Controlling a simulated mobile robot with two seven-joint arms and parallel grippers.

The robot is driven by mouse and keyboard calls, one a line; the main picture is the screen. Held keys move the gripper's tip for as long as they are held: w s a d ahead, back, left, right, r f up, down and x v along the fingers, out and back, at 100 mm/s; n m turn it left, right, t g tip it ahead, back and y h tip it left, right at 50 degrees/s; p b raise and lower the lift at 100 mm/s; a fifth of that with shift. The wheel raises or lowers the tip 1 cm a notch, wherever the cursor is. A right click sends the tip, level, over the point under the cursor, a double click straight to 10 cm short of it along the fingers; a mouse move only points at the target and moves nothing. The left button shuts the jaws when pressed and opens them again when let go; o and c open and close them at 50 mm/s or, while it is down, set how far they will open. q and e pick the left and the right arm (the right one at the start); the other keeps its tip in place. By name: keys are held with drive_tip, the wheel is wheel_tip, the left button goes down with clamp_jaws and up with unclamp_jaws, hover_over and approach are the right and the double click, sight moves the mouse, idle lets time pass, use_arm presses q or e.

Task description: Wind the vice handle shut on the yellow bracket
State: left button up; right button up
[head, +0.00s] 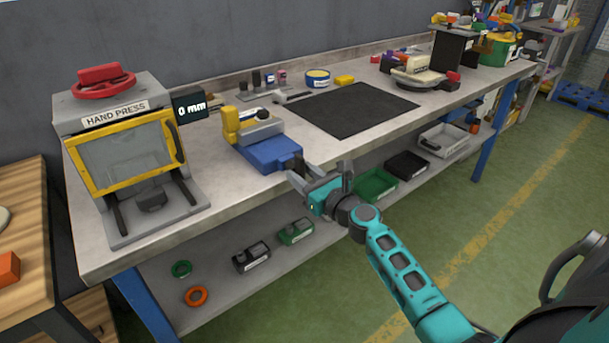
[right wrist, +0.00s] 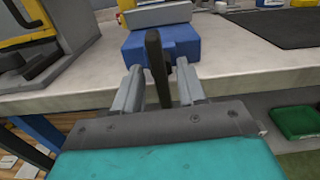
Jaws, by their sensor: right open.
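The blue vice (head: 268,152) sits at the front edge of the workbench, and its blue body also shows in the right wrist view (right wrist: 185,42). The yellow bracket (head: 231,124) stands upright at the vice's grey jaws (head: 261,132); I cannot tell whether the jaws touch it. The black vice handle (right wrist: 155,62) points up between the two fingers of my right gripper (right wrist: 159,72) in the right wrist view. My right gripper (head: 319,174) is open around the handle, at the vice's front end in the head view. My left gripper is out of view.
A hand press (head: 118,150) stands left of the vice, with a display reading 0 mm (head: 190,107). A black mat (head: 355,108) lies right of it. Green (head: 376,184) and black bins sit on the lower shelf. The floor in front is clear.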

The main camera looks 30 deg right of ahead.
drive_tip(key=shift+s, duration=0.1)
drive_tip(key=shift+s+f, duration=0.1)
drive_tip(key=shift+s, duration=0.5)
drive_tip(key=s+d, duration=0.1)
drive_tip(key=s, duration=1)
drive_tip(key=shift+s+b, duration=0.3)
drive_tip(key=shift+b, duration=0.05)
drive_tip(key=s+a+f+m+g, duration=0.3)
drive_tip(key=s+a+f+m, duration=0.3)
drive_tip(key=m, duration=1.1)
drive_tip(key=s+a+f+m+g, duration=0.4)
drive_tip(key=a+f+m, duration=0.6)
drive_tip(key=m, duration=0.7)
drive_tip(key=shift+s+a+f+m+y, duration=0.35)
drive_tip(key=shift+s+a, duration=0.55)
drive_tip(key=shift+s, duration=0.35)
